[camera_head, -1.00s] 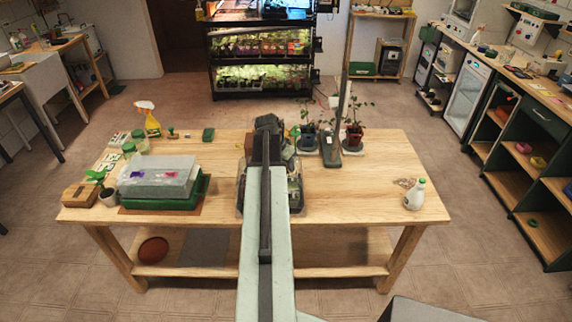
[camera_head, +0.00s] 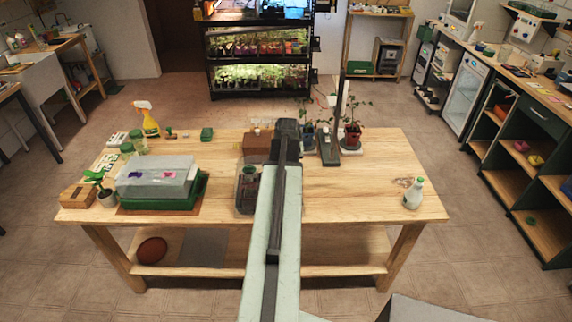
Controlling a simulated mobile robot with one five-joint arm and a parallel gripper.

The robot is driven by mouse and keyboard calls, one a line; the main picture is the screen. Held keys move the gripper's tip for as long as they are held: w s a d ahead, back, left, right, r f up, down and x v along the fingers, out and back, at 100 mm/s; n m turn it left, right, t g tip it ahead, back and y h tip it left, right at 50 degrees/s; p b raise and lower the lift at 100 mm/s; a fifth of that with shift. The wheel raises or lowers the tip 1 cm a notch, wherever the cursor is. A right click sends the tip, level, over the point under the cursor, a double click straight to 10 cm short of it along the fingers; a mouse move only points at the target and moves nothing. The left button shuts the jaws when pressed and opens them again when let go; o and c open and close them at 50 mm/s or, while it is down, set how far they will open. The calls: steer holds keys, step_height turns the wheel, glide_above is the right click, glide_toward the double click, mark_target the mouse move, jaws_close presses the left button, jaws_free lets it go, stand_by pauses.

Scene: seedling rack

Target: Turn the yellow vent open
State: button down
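A clear-lidded propagator with a green base (camera_head: 205,188) stands on the left part of the wooden table. Its pale lid (camera_head: 155,190) carries a purple vent (camera_head: 136,174) and a pink vent (camera_head: 170,174). I cannot make out a yellow vent on it or elsewhere. My gripper (camera_head: 287,130) is at the far end of my arm, over the table's middle, well right of the propagator. I see it from behind, and its fingers are hidden, so I cannot tell if it is open or holds anything.
A yellow spray bottle (camera_head: 149,121), a potted seedling (camera_head: 106,196) and a wooden box (camera_head: 77,197) stand around the propagator. A brown box (camera_head: 256,146) and a dark container (camera_head: 247,190) are beside my arm. A white bottle (camera_head: 414,193) stands right. The table's right-middle is mostly clear.

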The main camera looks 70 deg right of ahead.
stand_by(0.4)
steer(key=c, duration=1)
jaws_free()
steer(key=shift+c, duration=0.2)
steer(key=p+v, duration=0.7)
steer(key=shift+r, duration=0.35)
steer(key=shift+a, duration=0.1)
